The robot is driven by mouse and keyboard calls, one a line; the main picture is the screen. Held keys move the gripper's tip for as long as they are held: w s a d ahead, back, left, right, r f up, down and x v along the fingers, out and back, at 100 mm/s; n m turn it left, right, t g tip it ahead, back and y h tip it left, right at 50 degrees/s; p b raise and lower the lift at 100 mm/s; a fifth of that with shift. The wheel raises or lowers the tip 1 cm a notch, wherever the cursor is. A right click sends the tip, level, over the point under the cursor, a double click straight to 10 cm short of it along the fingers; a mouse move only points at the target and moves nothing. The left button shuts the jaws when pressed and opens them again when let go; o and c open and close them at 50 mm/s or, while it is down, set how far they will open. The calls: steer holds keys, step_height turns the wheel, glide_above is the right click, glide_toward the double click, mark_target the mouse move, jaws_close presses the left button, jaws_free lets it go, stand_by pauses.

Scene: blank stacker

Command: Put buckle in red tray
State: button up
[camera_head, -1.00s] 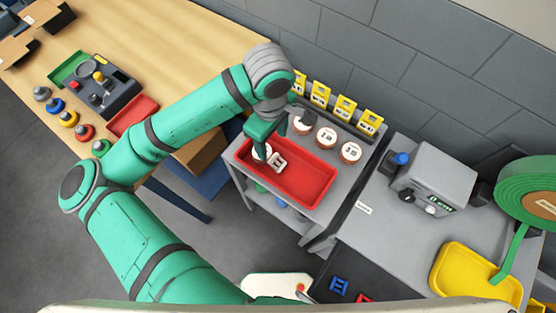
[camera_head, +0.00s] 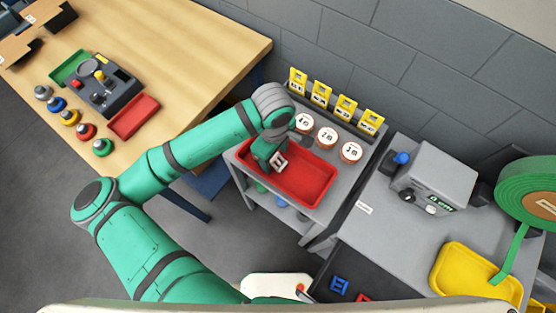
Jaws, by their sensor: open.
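A pale slotted piece that looks like the buckle (camera_head: 279,162) shows over the left part of the large red tray (camera_head: 312,190). That tray lies on the grey cart. My gripper (camera_head: 270,153) is open, low over the tray's left end, right beside the pale piece. The gripper covers part of that area, and I cannot tell whether it touches the piece or whether the piece rests on the tray floor.
Several yellow cards (camera_head: 320,95) and white-topped round pots (camera_head: 326,137) line the cart's back. A smaller red tray (camera_head: 134,116) lies on the wooden table. A yellow tray (camera_head: 465,275) and a grey box (camera_head: 435,177) stand on the right bench.

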steer(key=c, duration=1.2)
steer(key=shift+r, duration=0.1)
